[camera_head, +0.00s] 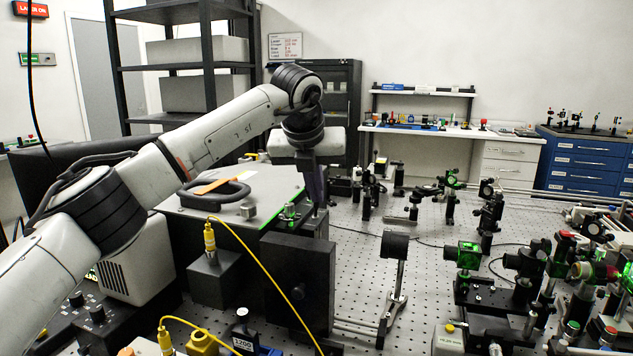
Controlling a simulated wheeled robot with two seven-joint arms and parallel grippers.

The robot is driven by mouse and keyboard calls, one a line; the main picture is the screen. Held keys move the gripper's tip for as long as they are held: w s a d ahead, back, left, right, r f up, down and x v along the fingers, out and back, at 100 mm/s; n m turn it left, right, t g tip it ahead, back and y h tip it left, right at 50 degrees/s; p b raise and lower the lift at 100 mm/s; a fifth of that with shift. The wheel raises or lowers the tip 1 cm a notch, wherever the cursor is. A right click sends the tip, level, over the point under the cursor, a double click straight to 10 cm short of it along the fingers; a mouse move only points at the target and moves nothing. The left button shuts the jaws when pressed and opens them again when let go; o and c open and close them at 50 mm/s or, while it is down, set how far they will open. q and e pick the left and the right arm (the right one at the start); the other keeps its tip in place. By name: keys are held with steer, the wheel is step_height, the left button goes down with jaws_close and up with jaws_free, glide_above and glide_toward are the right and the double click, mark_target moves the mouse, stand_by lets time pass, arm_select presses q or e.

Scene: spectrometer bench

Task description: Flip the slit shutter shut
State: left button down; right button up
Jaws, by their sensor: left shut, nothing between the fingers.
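My left arm reaches in from the left, over a grey box with a black handle (218,193). My left gripper (319,203) points down and is shut, with nothing held. Its fingertips are close to the box's right end, near a small green-lit part (291,211) and above a black block (298,285). I cannot tell whether the fingertips touch anything. The slit shutter cannot be made out for certain; it may be hidden by the gripper or too small to tell. My right gripper is not in view.
The perforated optical table (348,275) has some clear room around a dark plate on a post (395,244). Many optics mounts, some lit green, crowd the right side (468,255). A yellow cable (262,273) runs across the front left. A bottle (243,333) stands in front.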

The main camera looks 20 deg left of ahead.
arm_select(q)
steer(key=shift+w+f, duration=0.1)
steer(key=shift+f, duration=0.05)
steer(key=shift+r+p, duration=0.7)
steer(key=shift+r, duration=0.25)
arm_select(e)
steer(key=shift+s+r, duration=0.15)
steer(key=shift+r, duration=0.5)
arm_select(q)
steer(key=shift+s, duration=0.2)
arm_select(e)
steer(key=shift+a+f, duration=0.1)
